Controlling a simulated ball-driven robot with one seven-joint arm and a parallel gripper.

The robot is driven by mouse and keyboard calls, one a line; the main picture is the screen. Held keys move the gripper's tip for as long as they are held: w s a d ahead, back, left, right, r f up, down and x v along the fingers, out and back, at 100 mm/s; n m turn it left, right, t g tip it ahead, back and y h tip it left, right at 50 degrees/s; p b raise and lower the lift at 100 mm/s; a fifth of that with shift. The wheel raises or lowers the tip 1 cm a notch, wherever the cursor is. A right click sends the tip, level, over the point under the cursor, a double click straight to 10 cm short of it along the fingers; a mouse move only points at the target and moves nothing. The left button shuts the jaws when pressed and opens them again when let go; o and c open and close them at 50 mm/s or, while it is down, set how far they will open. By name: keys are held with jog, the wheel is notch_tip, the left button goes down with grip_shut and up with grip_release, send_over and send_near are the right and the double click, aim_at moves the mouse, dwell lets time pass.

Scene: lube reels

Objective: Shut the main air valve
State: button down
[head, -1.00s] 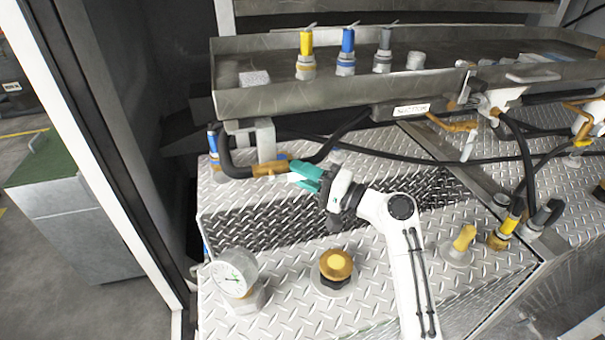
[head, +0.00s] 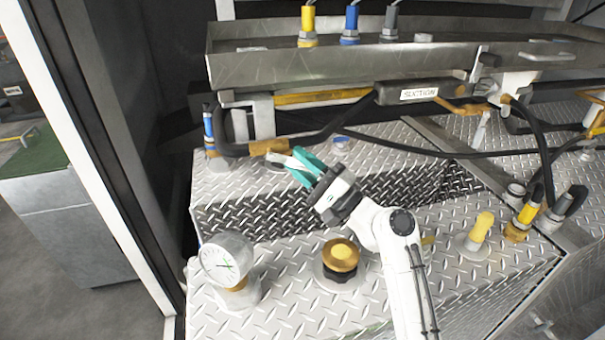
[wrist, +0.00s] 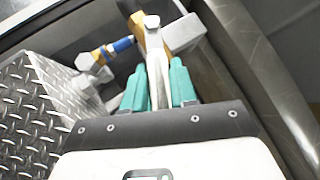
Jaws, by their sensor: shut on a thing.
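The main air valve is a brass body (head: 268,147) on the black hose at the left rear of the tread-plate tank top, under the metal tray. Its pale metal lever (head: 287,160) sticks out to the right, toward my gripper. My gripper (head: 305,166) has teal fingers and is shut on this lever. In the wrist view, the lever (wrist: 156,70) runs between the two teal fingers (wrist: 158,88) up to the brass body (wrist: 150,35). The lever's gripped end is partly hidden by the fingers.
A pressure gauge (head: 228,262) and a brass cap (head: 340,256) stand on the tank top in front. The metal tray (head: 340,66) hangs just behind and above the valve. A blue-banded fitting (head: 209,130) is left of it. Black hoses cross behind my gripper.

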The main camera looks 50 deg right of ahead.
jog(key=shift+a+f+m+t+h+b, duration=0.1)
jog(key=shift+f+m+t+h+b, duration=0.3)
jog(key=shift+m+b, duration=0.2)
jog(key=c, duration=1)
grip_release()
jog(key=shift+r, duration=0.1)
jog(key=b+v, duration=0.3)
jog(key=v, duration=0.7)
jog(key=shift+s+f+b, duration=0.25)
jog(key=shift+s+b, duration=0.05)
jog(key=shift+b, duration=0.05)
